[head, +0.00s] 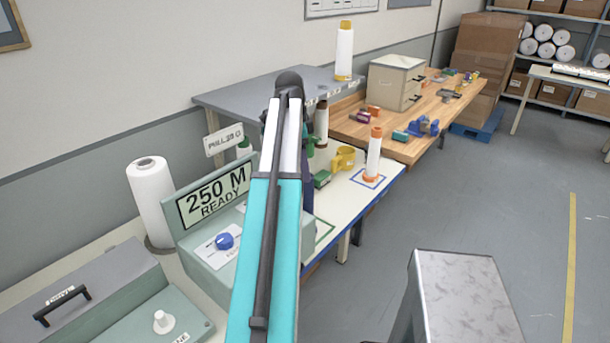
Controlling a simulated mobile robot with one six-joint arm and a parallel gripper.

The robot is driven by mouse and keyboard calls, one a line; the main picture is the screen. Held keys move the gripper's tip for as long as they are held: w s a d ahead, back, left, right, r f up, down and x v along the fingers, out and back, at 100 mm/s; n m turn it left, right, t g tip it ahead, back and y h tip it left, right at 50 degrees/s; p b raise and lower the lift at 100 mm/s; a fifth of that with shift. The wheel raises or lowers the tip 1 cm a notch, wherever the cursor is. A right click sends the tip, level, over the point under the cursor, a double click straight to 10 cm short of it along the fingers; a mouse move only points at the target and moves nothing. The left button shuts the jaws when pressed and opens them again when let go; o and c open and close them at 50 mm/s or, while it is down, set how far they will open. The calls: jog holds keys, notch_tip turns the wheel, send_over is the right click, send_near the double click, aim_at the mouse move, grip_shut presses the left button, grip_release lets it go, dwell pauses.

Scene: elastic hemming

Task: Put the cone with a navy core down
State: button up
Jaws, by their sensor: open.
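No cone with a navy core can be made out. A white cone with an orange core (374,158) stands upright inside a blue outlined square on the white table. A white cone with a yellow core (344,55) stands upright on the grey raised shelf (225,97). My teal arm rises through the middle of the view and hides part of the table. My gripper is not visible; it may be behind the arm.
A machine with a "250 M READY" display (215,197) and a large white roll (151,200) stand at left. A yellow tape dispenser (344,158) and a green item (322,179) lie near the orange-core cone. A wooden bench (400,115) stands beyond.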

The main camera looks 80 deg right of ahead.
notch_tip(320, 180, up, 6)
jog(key=w+b, duration=0.1)
jog(key=shift+a+r, duration=0.15)
jog(key=shift+r, duration=0.1)
jog(key=shift+s, duration=0.15)
dwell(0.8)
